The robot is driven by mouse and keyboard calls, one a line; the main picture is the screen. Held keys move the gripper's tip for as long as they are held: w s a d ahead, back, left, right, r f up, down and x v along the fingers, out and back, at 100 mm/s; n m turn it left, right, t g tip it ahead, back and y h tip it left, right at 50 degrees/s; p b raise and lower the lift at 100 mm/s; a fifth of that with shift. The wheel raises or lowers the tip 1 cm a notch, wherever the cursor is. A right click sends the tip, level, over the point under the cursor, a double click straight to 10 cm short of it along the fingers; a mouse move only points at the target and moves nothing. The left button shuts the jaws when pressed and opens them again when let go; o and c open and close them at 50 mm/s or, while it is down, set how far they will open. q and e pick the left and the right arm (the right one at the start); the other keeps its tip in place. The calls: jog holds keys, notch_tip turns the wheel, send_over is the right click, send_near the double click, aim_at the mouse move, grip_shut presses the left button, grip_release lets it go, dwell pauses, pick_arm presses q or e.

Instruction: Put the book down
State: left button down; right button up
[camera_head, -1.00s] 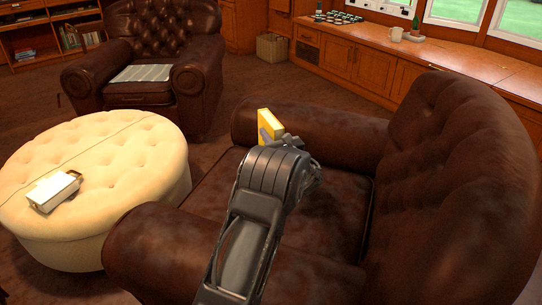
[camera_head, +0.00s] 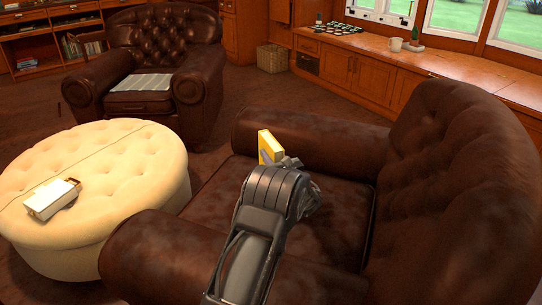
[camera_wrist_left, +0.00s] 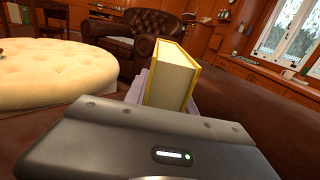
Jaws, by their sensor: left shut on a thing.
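A yellow book (camera_head: 270,146) is held upright by my left gripper (camera_head: 271,158) above the seat of the near brown leather armchair (camera_head: 440,170). In the left wrist view the book (camera_wrist_left: 172,78) shows its pale page edges and yellow cover, standing beyond the gripper body. The left gripper is shut on the book; its fingers are mostly hidden behind the wrist in the head view. I cannot tell whether the book touches the seat. My right gripper is not in view.
A round cream ottoman (camera_head: 120,165) with a white box-like item (camera_head: 52,198) on it stands at the left. A second armchair (camera_head: 150,60) with a folded cloth (camera_head: 140,82) is behind. A wooden counter (camera_head: 450,75) runs along the windows. Much of the near seat is bare.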

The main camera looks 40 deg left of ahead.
pick_arm(q)
jog(key=shift+f, duration=0.1)
jog(key=c, duration=1)
grip_release()
jog(key=shift+c, duration=0.2)
jog(key=shift+s+d, duration=0.1)
jog(key=shift+d, duration=0.1)
jog(key=p+v, duration=0.2)
jog(key=v, duration=0.9)
jog(key=shift+d, duration=0.3)
